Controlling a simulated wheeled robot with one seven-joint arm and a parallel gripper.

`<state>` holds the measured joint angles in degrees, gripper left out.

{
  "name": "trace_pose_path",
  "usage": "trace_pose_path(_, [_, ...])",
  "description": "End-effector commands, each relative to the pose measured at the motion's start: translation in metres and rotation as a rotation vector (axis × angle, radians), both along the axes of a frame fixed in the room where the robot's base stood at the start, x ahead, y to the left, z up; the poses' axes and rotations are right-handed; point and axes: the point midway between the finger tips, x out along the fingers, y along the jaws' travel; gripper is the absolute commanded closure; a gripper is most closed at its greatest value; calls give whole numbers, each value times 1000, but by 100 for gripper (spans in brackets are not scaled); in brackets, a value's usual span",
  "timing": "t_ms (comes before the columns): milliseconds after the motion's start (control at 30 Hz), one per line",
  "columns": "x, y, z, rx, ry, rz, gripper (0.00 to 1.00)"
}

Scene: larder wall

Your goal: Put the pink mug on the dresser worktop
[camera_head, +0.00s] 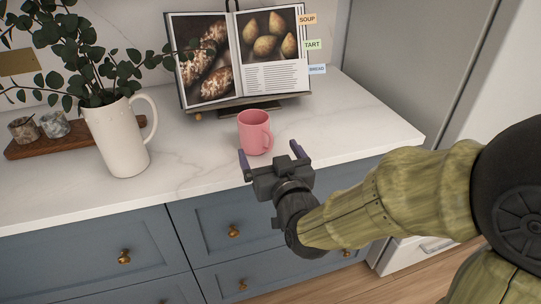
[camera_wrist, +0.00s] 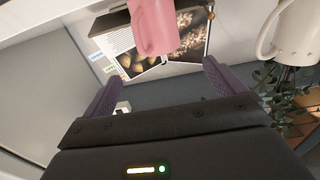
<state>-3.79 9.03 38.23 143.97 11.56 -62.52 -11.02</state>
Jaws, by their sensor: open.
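The pink mug (camera_head: 254,133) stands upright on the white dresser worktop (camera_head: 195,158), near its front edge, with its handle to the right. My gripper (camera_head: 270,154) is open in front of the mug, its purple fingers spread to either side. In the wrist view, the mug (camera_wrist: 153,25) shows at the top, beyond the open fingers of my gripper (camera_wrist: 157,85). Nothing is held between the fingers. I cannot tell exactly how far the fingertips are from the mug.
A white jug with leafy stems (camera_head: 122,138) stands left of the mug. An open cookbook on a stand (camera_head: 243,62) is behind it. A wooden board (camera_head: 42,145) with two small pots lies at the far left. Worktop right of the mug is clear.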

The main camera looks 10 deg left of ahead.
Motion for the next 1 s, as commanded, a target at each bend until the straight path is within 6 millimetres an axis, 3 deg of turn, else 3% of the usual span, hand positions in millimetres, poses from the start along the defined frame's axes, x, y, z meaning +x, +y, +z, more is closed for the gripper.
trace_pose_path(533, [0, 0, 0, -1, 1, 0, 5])
trace_pose_path(667, [4, -8, -9, -27, 39, -11, 5])
trace_pose_path(867, [18, -53, -55, -149, 249, -78, 5])
trace_pose_path(1000, [17, -103, -95, -241, 463, -154, 5])
